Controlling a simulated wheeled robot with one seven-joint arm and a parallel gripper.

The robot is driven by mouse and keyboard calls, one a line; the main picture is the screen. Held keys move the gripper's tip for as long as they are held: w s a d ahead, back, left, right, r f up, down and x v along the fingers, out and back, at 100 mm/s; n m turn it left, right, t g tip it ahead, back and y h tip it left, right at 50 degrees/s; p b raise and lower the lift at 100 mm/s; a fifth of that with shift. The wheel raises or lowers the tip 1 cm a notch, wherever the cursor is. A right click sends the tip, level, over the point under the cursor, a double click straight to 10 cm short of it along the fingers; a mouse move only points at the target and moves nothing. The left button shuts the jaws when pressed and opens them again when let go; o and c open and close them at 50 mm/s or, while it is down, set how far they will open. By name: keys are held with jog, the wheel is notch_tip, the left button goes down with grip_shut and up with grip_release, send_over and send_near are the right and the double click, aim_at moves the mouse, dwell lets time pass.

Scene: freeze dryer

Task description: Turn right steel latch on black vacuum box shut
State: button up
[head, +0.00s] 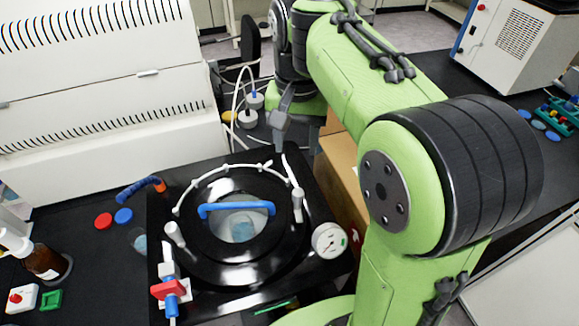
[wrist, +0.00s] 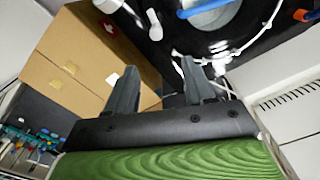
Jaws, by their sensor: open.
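The black vacuum box (head: 317,272) stands on the bench in the head view, with a round glass lid and a blue handle (head: 236,209). The right steel latch (head: 298,206) is a pale grey piece at the lid's right rim. It also shows in the wrist view (wrist: 154,25), near the top edge. I cannot tell how far it is turned. The left latch (head: 175,235) is at the opposite rim. My gripper (head: 283,122) is behind the box, apart from the latch. In the wrist view my gripper (wrist: 160,64) has its fingers spread and nothing between them.
A pressure gauge (head: 329,240) sits on the box's front right corner, near the right latch. A cardboard box (head: 343,172) stands close on the right. A white tube (head: 222,170) curves around the lid's back. A red-handled valve (head: 170,289) is at the front left.

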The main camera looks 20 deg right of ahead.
aim_at(298, 192)
jog(key=f, duration=0.4)
jog(key=f+b, duration=0.1)
jog(key=f, duration=0.4)
jog(key=d+f+b, duration=0.1)
jog(key=f, duration=0.4)
jog(key=shift+s+f, duration=0.15)
jog(key=shift+f, duration=0.1)
jog(key=shift+a+f, duration=0.1)
jog(key=shift+f, duration=0.5)
jog(key=shift+c, duration=0.4)
grip_shut()
